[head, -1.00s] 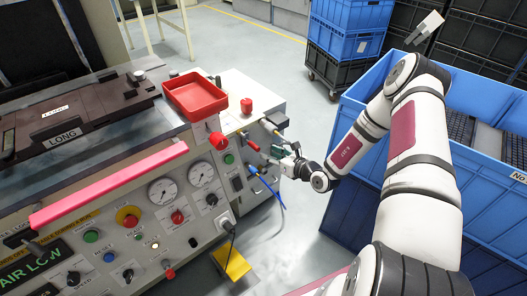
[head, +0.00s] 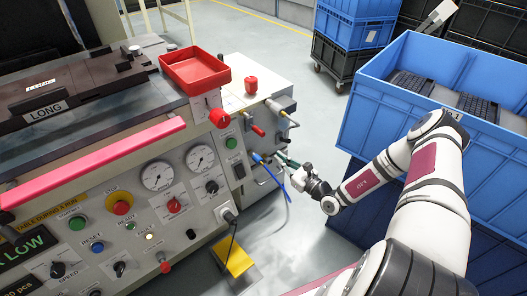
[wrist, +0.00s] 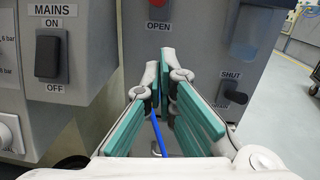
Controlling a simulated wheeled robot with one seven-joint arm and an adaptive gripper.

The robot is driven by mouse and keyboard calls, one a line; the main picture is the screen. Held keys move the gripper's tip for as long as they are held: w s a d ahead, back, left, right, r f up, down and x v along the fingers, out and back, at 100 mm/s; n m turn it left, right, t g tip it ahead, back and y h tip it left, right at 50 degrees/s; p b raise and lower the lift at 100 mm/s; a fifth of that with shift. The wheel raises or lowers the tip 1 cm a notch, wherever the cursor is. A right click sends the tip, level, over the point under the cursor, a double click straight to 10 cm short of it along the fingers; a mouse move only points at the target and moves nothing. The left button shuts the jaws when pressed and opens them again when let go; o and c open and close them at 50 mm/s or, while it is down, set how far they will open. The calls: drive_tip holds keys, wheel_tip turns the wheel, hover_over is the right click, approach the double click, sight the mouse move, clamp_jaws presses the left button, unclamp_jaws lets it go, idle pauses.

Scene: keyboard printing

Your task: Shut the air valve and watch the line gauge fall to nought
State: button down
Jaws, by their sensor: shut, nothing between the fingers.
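A red lever (head: 258,130) sticks out of the machine's end panel in the head view. In the wrist view a red part (wrist: 158,3) shows at the top edge, above the word OPEN. Two round white gauges, one on the left (head: 157,175) and one on the right (head: 200,158), are on the front panel; their needles are too small to read. My gripper (head: 284,160) is below and right of the red lever, beside the end panel. In the wrist view its teal-padded fingers (wrist: 165,62) are shut and empty, pointing at the panel.
A dark lever (wrist: 236,94) sits by a SHUT and DRAIN label. A MAINS switch (wrist: 47,55) is at left. A blue hose (head: 268,172) hangs close to my gripper. Blue crates (head: 375,125) stand at right. A yellow pedal (head: 238,258) lies on the floor.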

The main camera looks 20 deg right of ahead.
sight(257, 130)
drive_tip(key=w+a+r+n+t+b, duration=0.1)
drive_tip(key=w+a+r+b, duration=0.1)
drive_tip(key=w+b, duration=0.3)
drive_tip(key=shift+w+a+r+t+b, duration=0.15)
drive_tip(key=shift+w+a+t+b, duration=0.2)
drive_tip(key=shift+w+a, duration=0.9)
drive_tip(key=shift+w+d+r+p, duration=0.2)
drive_tip(key=shift+w+d+p, duration=0.15)
drive_tip(key=shift+d+p, duration=0.1)
drive_tip(key=shift+s+p, duration=0.1)
drive_tip(key=shift+p, duration=0.5)
